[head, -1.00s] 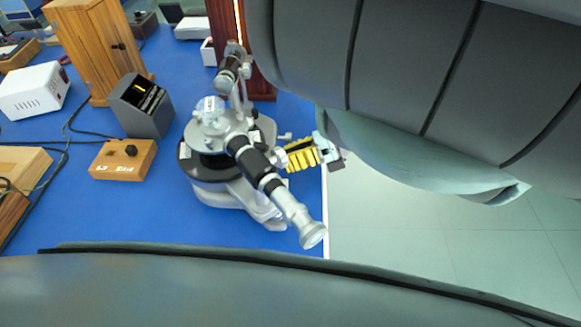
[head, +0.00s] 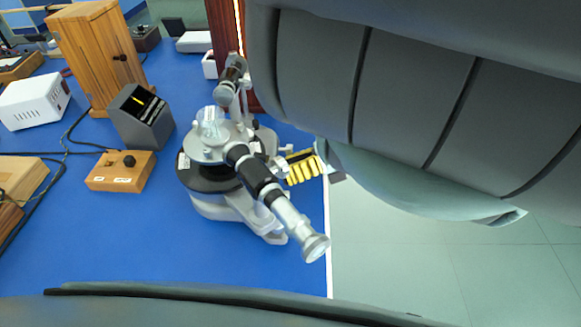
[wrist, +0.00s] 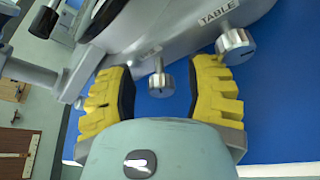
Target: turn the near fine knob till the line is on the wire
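The spectrometer (head: 215,190) stands near the table's right edge, its telescope (head: 270,195) pointing to the lower right. My gripper (head: 303,166) is at its right side, partly hidden by my arm. In the wrist view my gripper (wrist: 163,72) is open, its yellow fingers either side of a small silver knob (wrist: 161,83), with visible gaps on both sides. A second silver knob (wrist: 235,45), beside the word TABLE, is just beyond the right fingertip. A dark display box (head: 143,115) shows a short yellow line; the wire is too small to make out.
A wooden control box (head: 121,171) with a black knob, a wooden cabinet (head: 95,55) and a white box (head: 35,97) stand to the left, with cables between. A dark red upright case (head: 226,40) stands behind.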

